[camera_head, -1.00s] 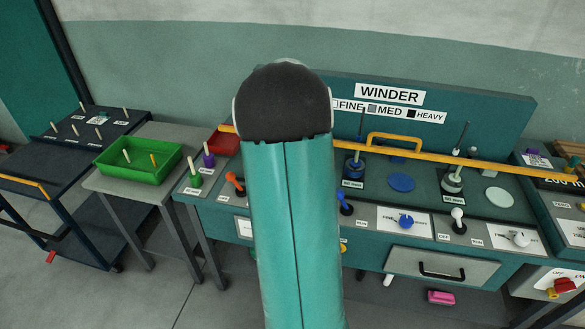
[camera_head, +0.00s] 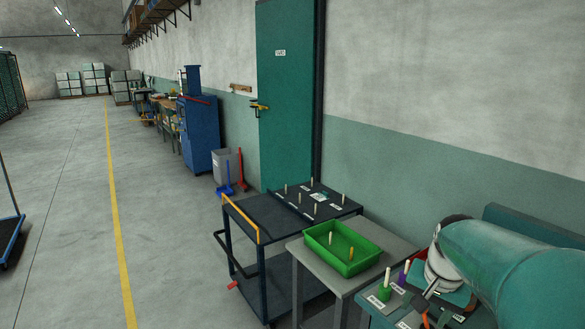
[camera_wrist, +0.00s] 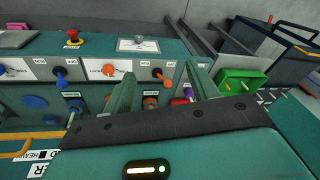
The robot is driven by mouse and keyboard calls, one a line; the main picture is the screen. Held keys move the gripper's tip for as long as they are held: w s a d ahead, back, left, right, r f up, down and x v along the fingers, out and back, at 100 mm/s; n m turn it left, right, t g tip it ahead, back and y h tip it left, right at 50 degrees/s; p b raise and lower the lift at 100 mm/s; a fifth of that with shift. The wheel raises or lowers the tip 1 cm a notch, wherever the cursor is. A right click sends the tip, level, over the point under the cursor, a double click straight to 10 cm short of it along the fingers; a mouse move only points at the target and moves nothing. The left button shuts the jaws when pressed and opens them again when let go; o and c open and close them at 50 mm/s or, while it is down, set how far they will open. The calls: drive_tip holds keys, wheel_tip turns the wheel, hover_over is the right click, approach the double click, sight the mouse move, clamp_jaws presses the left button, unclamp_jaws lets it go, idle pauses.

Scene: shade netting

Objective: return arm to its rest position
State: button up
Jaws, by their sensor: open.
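My arm (camera_head: 515,262), a thick teal link with a dark and white joint, crosses the lower right corner of the head view, over the left end of the winder bench. My gripper (camera_wrist: 160,72) shows in the wrist view with its two teal fingers spread apart. I see nothing held between them. The fingers stand over the winder bench, whose front panel (camera_wrist: 135,70) carries several knobs and levers.
A green tray (camera_head: 316,242) with pegs sits on a grey table (camera_head: 300,250) left of the bench; it also shows in the wrist view (camera_wrist: 228,83). Open floor (camera_head: 165,240) lies to the left.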

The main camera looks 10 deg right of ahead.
drive_tip(key=s+a+r+n+t, duration=0.1)
drive_tip(key=s+a+n, duration=0.3)
drive_tip(key=a, duration=0.6)
drive_tip(key=s+a+r+n+t, duration=0.1)
drive_tip(key=s+a+n+t, duration=0.1)
drive_tip(key=s+a+n, duration=0.3)
drive_tip(key=s+a, duration=0.1)
drive_tip(key=a, duration=0.3)
drive_tip(key=shift+s+a+r, duration=0.3)
drive_tip(key=shift+a+r, duration=0.05)
drive_tip(key=c, duration=0.5)
drive_tip(key=shift+d, duration=0.15)
drive_tip(key=shift+d, duration=0.1)
